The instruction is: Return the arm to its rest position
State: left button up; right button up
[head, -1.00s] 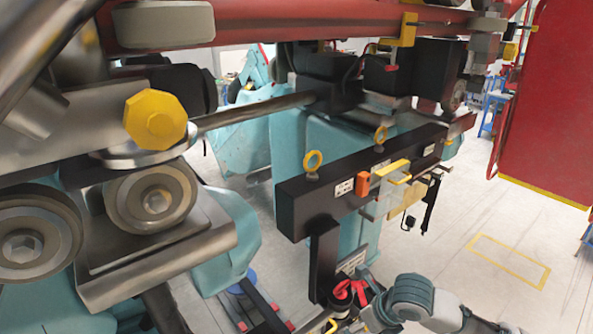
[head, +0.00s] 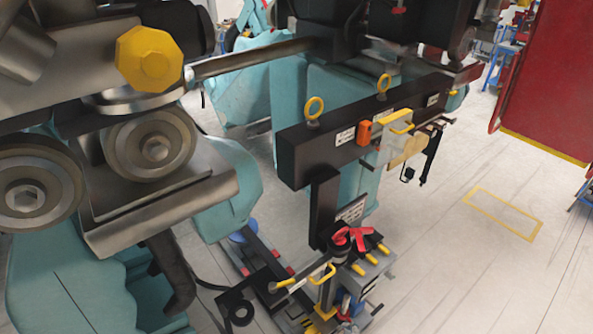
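Neither of my grippers shows in the head view, and no part of my arms can be made out. The coaster train's metal wheel assembly (head: 153,146) with a yellow hex cap (head: 149,57) fills the left side. A black beam (head: 350,136) with yellow lifting rings and white labels stands at the middle. An orange block (head: 365,133) and a clear box with a yellow handle (head: 401,128) are on its front.
Below the beam stands a floor unit (head: 350,262) with a red ribbon-like part and yellow handles. A red panel (head: 551,75) hangs at the upper right. The floor at the right, with a yellow marked rectangle (head: 503,214), is clear.

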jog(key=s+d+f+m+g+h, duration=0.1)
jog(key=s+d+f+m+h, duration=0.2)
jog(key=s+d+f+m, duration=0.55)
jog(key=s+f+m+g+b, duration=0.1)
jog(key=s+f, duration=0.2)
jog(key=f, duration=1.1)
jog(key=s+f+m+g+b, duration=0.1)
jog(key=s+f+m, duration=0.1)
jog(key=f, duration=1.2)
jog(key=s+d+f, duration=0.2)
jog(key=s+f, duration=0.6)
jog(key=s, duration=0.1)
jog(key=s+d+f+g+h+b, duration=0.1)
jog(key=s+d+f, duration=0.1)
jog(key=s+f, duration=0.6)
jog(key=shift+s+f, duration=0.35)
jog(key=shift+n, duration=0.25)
